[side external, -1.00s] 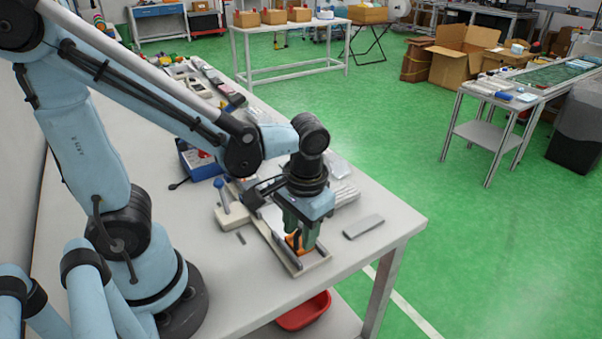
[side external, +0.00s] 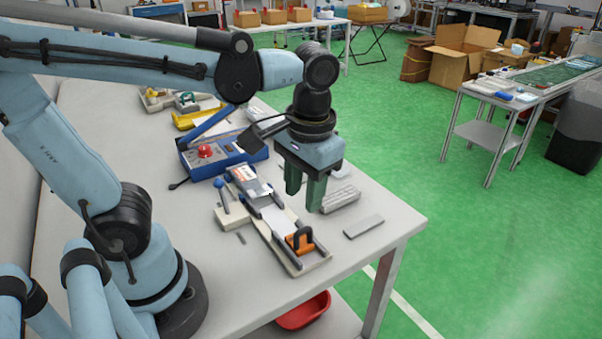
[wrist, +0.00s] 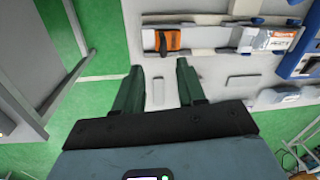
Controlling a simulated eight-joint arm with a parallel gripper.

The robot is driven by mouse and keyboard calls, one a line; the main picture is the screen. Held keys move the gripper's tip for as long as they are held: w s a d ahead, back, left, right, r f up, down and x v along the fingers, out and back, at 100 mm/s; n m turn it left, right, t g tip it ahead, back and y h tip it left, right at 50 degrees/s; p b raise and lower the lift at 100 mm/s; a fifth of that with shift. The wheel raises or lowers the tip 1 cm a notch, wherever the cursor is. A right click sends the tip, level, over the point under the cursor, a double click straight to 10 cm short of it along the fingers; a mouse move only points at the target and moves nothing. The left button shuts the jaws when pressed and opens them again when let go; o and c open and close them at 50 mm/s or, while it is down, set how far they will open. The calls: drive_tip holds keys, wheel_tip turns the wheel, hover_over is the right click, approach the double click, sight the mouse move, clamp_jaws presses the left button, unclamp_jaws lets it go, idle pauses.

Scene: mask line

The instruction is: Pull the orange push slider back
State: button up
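The orange push slider (side external: 300,241), with a dark upright handle, sits at the near end of a pale track (side external: 270,213) with dark side rails. It also shows in the wrist view (wrist: 174,40), near the left end of the track. My gripper (side external: 303,197) is raised above the table, apart from the slider. Its two green fingers (wrist: 160,66) are spread with nothing between them, so it is open and empty. A silver part with a printed label (side external: 246,178) is at the track's far end.
A lever with a blue knob (side external: 222,190) stands beside the track. A blue box with a red button (side external: 205,151) lies behind it. A grey bar (side external: 363,227) lies to the right. The table's front corner is otherwise clear.

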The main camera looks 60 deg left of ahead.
drive_tip(key=shift+d+r, duration=0.15)
drive_tip(key=shift+r, duration=1.05)
drive_tip(key=w+a+f+m+t+h, duration=0.1)
drive_tip(key=w+a+f+m+t, duration=0.1)
drive_tip(key=t, duration=0.5)
drive_tip(key=shift+w+a+f, duration=0.5)
drive_tip(key=shift+a+f, duration=0.55)
drive_tip(key=shift+a, duration=0.35)
drive_tip(key=shift+c, duration=0.5)
